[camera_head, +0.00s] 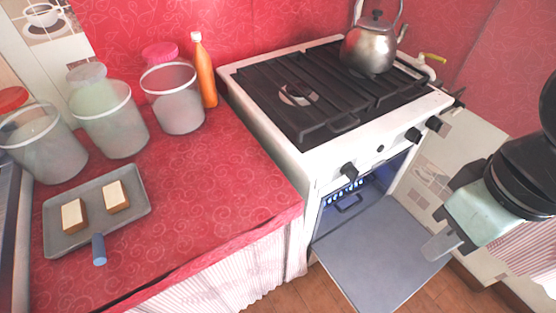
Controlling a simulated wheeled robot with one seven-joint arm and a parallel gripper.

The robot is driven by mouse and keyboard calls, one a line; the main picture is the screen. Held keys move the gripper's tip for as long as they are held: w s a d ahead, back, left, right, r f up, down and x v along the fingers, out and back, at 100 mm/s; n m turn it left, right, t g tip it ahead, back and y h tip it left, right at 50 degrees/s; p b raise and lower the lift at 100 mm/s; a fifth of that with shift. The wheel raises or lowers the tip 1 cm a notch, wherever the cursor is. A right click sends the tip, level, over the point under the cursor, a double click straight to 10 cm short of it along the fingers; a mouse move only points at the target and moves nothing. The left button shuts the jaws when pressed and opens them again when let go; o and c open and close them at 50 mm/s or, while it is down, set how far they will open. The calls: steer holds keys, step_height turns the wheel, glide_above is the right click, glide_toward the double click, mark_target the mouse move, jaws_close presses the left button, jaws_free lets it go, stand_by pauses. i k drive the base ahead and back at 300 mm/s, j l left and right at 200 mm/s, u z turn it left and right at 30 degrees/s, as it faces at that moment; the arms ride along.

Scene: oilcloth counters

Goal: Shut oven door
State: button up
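The oven (310,160) is a white stove with black burner grates on top. Its grey oven door (375,258) hangs open, folded down and out over the floor, and the lit blue interior (345,192) shows behind it. My gripper (438,246) is at the right, near the right edge of the open door. I cannot tell whether it touches the door. Its fingers are partly hidden by the gripper's own body, so their opening is unclear.
A metal kettle (371,48) stands on the stove top. The red counter (200,200) at the left holds several jars, an orange bottle (204,72) and a grey tray (132,213) with two pale-topped pieces. Black knobs (349,172) stick out from the stove front.

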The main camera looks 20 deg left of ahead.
mark_target(376, 258)
steer(key=l+u, duration=0.45)
steer(key=k+l+u, duration=0.1)
steer(key=l+u, duration=0.35)
steer(key=k+l+u, duration=0.15)
steer(key=l+u, duration=0.3)
steer(key=k+l, duration=0.2)
steer(key=l, duration=0.25)
steer(key=k+l+u, duration=0.15)
steer(key=l, duration=0.3)
steer(key=k+l, duration=0.3)
steer(key=l, duration=0.15)
steer(key=k+l+u, duration=0.15)
steer(key=l, duration=0.3)
steer(key=k, duration=0.1)
